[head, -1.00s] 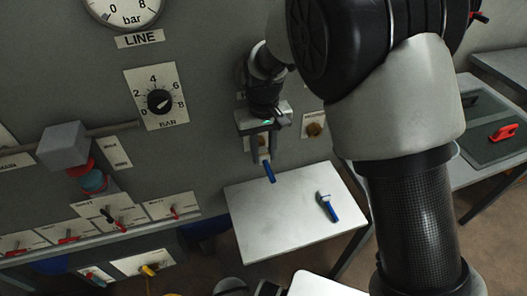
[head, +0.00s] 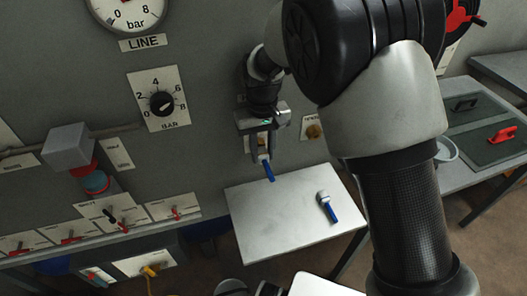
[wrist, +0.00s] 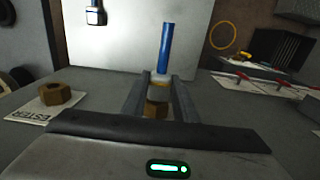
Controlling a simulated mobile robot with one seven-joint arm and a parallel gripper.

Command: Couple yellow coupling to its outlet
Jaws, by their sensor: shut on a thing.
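My gripper (head: 261,152) is at the grey panel, its fingers shut on a coupling with a blue tail (head: 269,172). In the wrist view the gripper (wrist: 159,88) grips the coupling's pale body; a yellow band (wrist: 159,84) shows on it and the blue tail (wrist: 166,46) points away. A brass hex fitting (wrist: 157,109) shows between the fingers, in line with the coupling. I cannot tell whether the two touch or are joined. Another brass outlet (head: 313,131) on a labelled plate is to the right; it also shows in the wrist view (wrist: 60,94).
A white table (head: 285,220) stands below the gripper. A second blue-tailed coupling (head: 328,207) lies on it. Red-handled valves (head: 71,239) and a grey block (head: 69,147) project from the panel at left. A side bench (head: 480,165) stands at right.

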